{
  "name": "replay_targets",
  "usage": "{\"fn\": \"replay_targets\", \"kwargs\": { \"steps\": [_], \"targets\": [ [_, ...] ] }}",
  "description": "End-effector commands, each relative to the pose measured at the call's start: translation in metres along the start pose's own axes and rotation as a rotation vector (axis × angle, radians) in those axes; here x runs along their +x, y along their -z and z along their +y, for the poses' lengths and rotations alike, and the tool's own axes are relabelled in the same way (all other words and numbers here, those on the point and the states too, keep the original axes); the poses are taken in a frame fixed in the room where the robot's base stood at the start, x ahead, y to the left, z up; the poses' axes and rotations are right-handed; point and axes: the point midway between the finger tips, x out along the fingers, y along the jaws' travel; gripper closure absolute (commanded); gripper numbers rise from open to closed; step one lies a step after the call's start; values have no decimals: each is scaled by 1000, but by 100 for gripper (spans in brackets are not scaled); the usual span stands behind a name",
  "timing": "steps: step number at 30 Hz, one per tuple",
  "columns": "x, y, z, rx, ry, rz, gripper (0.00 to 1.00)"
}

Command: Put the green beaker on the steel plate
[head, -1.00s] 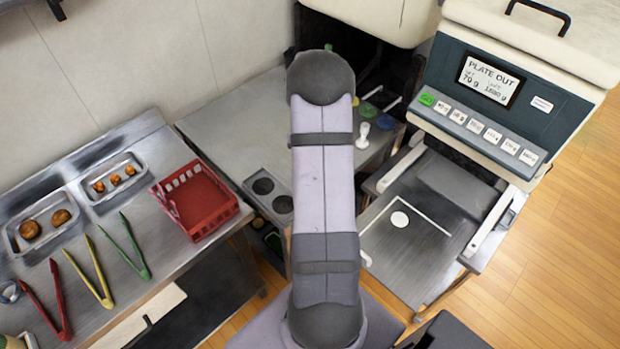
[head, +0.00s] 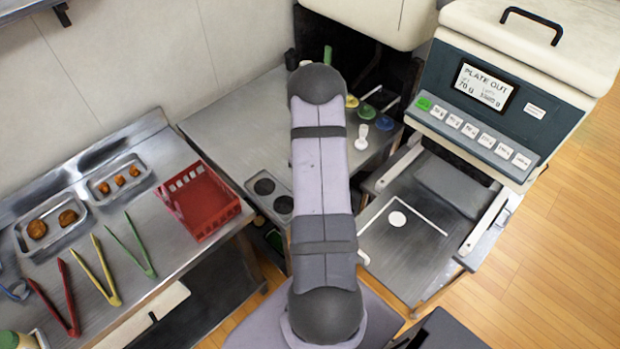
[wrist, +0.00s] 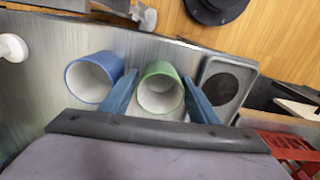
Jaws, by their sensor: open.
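The green beaker (wrist: 160,90) stands open end toward the camera in the wrist view. My gripper (wrist: 158,76) is open, with one blue finger on each side of the beaker. I cannot tell whether either finger touches it. A blue beaker (wrist: 93,77) stands just left of the left finger. In the head view my own arm hides the gripper and both beakers. The steel plate (head: 390,262), with a white disc and white line marks on it, is at the right below the display machine (head: 485,100). Nothing stands on its visible part.
A grey holder with dark round wells (head: 265,187) is close to the right finger; it also shows in the wrist view (wrist: 227,88). A red basket (head: 200,205), coloured tongs and food trays (head: 48,222) are on the left counter. A white knobbed item (head: 362,137) stands right of my arm.

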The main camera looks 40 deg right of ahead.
Motion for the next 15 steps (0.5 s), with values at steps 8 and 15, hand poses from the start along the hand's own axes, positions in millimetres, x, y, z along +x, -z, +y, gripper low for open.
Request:
{"fn": "replay_targets", "kwargs": {
  "steps": [8,15],
  "targets": [
    [0,0,0,0,-1,1,76],
    [0,0,0,0,-1,1,80]
  ]
}}
